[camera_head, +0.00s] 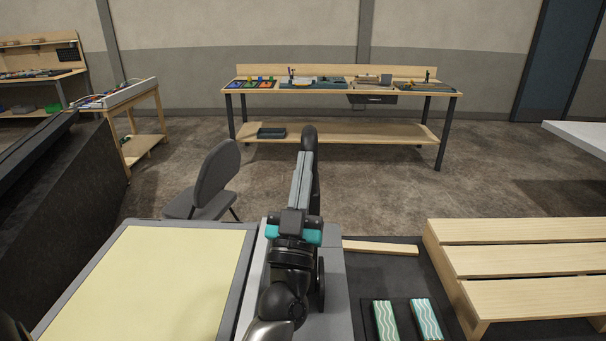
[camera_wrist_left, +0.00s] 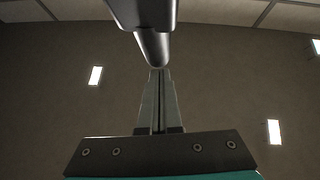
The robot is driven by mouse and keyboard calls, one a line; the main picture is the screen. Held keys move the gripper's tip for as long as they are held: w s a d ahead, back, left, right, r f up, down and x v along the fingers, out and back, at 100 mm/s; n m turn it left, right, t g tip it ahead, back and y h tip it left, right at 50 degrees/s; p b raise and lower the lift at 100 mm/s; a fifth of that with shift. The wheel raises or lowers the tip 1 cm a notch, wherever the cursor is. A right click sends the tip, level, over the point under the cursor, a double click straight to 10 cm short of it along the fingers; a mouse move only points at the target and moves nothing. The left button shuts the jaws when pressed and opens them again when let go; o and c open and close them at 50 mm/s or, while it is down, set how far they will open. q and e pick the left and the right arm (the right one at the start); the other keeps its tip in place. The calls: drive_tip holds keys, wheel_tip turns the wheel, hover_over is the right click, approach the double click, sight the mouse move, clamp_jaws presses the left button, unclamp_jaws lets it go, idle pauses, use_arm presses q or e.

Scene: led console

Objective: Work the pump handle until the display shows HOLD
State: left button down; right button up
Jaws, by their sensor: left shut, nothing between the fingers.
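My left gripper (camera_head: 303,160) points up and away in the middle of the head view, its grey fingers shut with nothing between them. The black pump handle (camera_head: 310,137), with a rounded top, stands upright just behind and beside the fingertips. In the left wrist view the handle is a dark rod (camera_wrist_left: 152,30) coming down from the top to the tips of the shut fingers (camera_wrist_left: 158,78); I cannot tell whether they touch. The arm hides most of the handle's lower part. No display text is readable. My right gripper is in neither view.
A grey-framed pale yellow panel (camera_head: 160,285) lies left of the arm, and a grey housing (camera_head: 338,300) lies under it. Two wavy-patterned blocks (camera_head: 427,318) and a slatted wooden rack (camera_head: 520,262) are at right. A chair (camera_head: 212,180) and a workbench (camera_head: 340,88) stand beyond.

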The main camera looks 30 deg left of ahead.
sight(304, 147)
use_arm(q)
drive_tip(key=shift+g, duration=0.6)
drive_tip(key=w+a+p, duration=0.1)
drive_tip(key=w, duration=0.1)
drive_tip(key=w+a+p, duration=0.1)
drive_tip(key=w, duration=0.1)
drive_tip(key=w+a+p, duration=0.1)
drive_tip(key=shift+w+a+r, duration=0.35)
drive_tip(key=shift+w, duration=0.05)
drive_tip(key=w, duration=0.1)
drive_tip(key=w+a, duration=0.1)
drive_tip(key=w+a+f, duration=0.1)
drive_tip(key=shift+w, duration=0.35)
drive_tip(key=shift+w+a, duration=0.3)
drive_tip(key=shift+w, duration=0.15)
drive_tip(key=shift+f+g, duration=0.1)
drive_tip(key=shift+g, duration=0.2)
drive_tip(key=shift+f, duration=0.1)
